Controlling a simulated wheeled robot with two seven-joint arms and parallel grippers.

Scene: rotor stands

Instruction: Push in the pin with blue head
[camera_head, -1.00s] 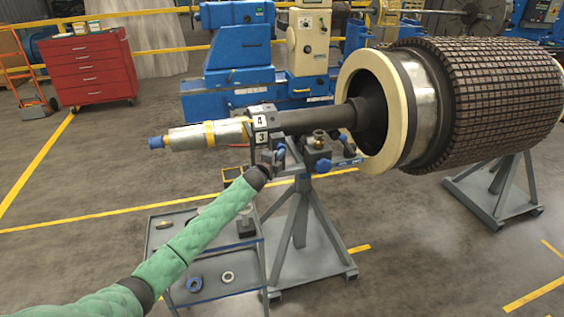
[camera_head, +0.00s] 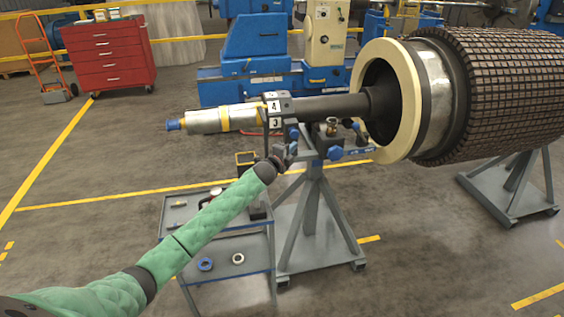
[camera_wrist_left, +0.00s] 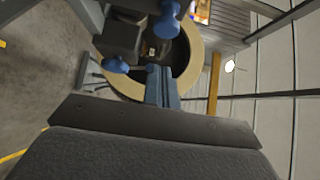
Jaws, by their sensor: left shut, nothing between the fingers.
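Several blue-headed pins or knobs sit on the stand (camera_head: 312,212) under the shaft (camera_head: 335,106). One blue head (camera_head: 294,134) is just above my left gripper (camera_head: 289,150), another blue head (camera_head: 335,153) is to its right, and a third (camera_head: 354,127) is further back. I cannot tell which is the task's pin. In the left wrist view, my shut, empty gripper (camera_wrist_left: 162,86) points toward the stand. Two blue heads show there: one ahead (camera_wrist_left: 167,24) and one to the left (camera_wrist_left: 115,65). Whether the fingertips touch anything is unclear. My right gripper is out of view.
A cream-rimmed rotor (camera_head: 414,100) stands to the right, with the shaft reaching into it. A grey cart (camera_head: 235,247) with rings and small parts is below my left arm. A red tool cabinet (camera_head: 109,55) and blue machine (camera_head: 255,50) stand behind. Open floor lies left.

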